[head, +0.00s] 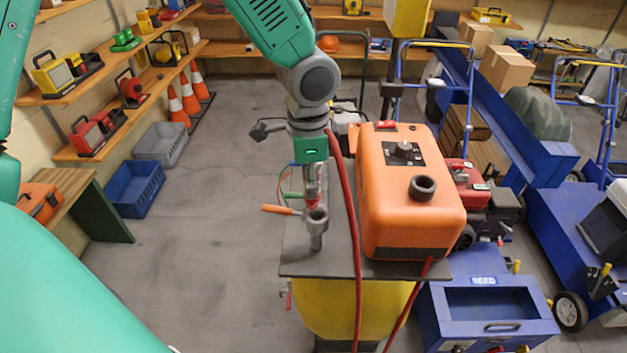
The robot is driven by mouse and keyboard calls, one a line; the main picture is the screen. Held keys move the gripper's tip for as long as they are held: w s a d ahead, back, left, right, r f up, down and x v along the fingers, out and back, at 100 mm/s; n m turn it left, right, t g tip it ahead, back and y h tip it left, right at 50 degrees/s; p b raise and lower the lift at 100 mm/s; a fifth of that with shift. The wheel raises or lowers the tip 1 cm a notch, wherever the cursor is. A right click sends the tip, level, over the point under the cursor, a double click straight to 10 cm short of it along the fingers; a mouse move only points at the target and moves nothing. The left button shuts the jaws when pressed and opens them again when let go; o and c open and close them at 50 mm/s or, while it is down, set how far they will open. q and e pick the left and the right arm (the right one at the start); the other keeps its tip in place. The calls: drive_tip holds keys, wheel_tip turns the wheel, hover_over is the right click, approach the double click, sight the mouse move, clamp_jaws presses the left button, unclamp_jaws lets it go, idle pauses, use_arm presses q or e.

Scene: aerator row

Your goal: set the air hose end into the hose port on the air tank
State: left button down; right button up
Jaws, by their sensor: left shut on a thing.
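My left gripper (312,192) points down over the plate's left part and is shut on the red end of the air hose. The red air hose (350,215) runs from beside the gripper down over the plate's front edge. Just below the fingertips stands a grey upright fitting with a round open top, which looks like the hose port (316,228); an orange lever sticks out to its left. The red tip is at the port's rim; whether it is inside or just above cannot be told. The yellow body under the plate looks like the air tank (340,308). My right gripper is not in view.
An orange machine (408,222) with a black ring on top stands close to the right of the hose, on the dark plate (300,262). A blue cart (487,325) stands at the lower right. Open floor (215,240) lies to the left, with a blue crate (135,190) beyond.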

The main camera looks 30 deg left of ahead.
use_arm(q)
drive_tip(key=shift+r, duration=0.15)
drive_tip(key=shift+d+r, duration=0.1)
drive_tip(key=shift+d, duration=0.15)
drive_tip(key=shift+d+r, duration=0.15)
drive_tip(key=shift+d, duration=1.2)
drive_tip(key=shift+a+f+p, duration=0.2)
drive_tip(key=shift+a+p, duration=0.1)
drive_tip(key=shift+a, duration=0.5)
drive_tip(key=shift+a+p, duration=0.2)
drive_tip(key=shift+p, duration=0.15)
drive_tip(key=shift+d+f+b, duration=0.15)
drive_tip(key=shift+f+b, duration=0.35)
drive_tip(key=shift+f, duration=0.75)
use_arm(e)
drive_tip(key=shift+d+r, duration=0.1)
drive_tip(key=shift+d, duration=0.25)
